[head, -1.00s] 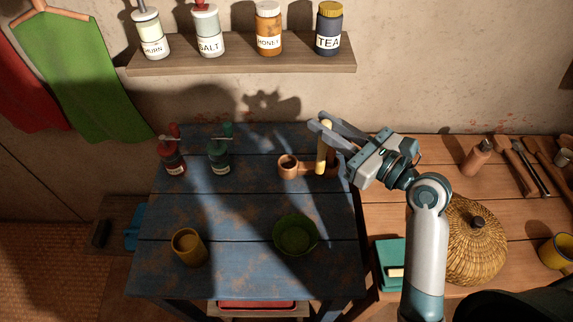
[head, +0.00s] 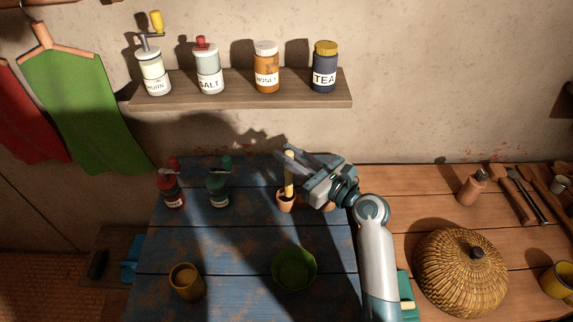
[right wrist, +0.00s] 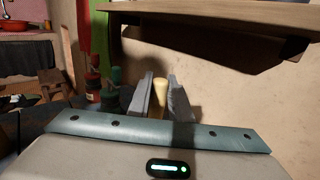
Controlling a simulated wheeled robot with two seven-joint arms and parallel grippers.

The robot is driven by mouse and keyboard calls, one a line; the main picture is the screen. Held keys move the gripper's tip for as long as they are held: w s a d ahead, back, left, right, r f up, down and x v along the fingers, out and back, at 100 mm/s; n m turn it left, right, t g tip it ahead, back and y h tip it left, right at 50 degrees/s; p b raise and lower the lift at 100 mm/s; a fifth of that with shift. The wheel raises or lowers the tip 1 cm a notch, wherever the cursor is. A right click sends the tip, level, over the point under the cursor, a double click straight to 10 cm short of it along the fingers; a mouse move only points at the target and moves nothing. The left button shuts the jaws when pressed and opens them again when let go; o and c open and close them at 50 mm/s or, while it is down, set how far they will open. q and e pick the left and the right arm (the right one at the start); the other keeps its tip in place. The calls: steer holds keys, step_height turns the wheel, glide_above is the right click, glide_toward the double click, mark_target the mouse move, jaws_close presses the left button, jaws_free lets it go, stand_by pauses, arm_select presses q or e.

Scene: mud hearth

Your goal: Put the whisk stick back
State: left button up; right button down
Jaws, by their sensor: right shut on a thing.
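The whisk stick (head: 289,182) is a pale yellow upright rod. My right gripper (head: 288,158) is shut on its upper part, above the back of the blue table. The stick's lower end meets the mouth of a small terracotta cup (head: 286,203), the left cup of a holder; I cannot tell how deep it is inside. The holder's right part is mostly hidden behind my gripper. In the right wrist view the stick (right wrist: 158,94) stands between the two grey fingers. My left gripper is not in view.
A red bottle (head: 172,192) and a green bottle (head: 217,188) stand left on the blue table (head: 235,255). A mustard cup (head: 187,283) and green bowl (head: 294,270) are nearer. A jar shelf (head: 240,90) hangs above. A woven basket (head: 460,272) stands right.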

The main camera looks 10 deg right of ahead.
mark_target(289, 175)
steer(key=shift+w+a+f, duration=0.25)
steer(key=shift+w+f, duration=0.05)
steer(key=shift+w, duration=0.15)
steer(key=shift+f, duration=0.1)
steer(key=shift+f, duration=2.1)
steer(key=c, duration=1.6)
jaws_free()
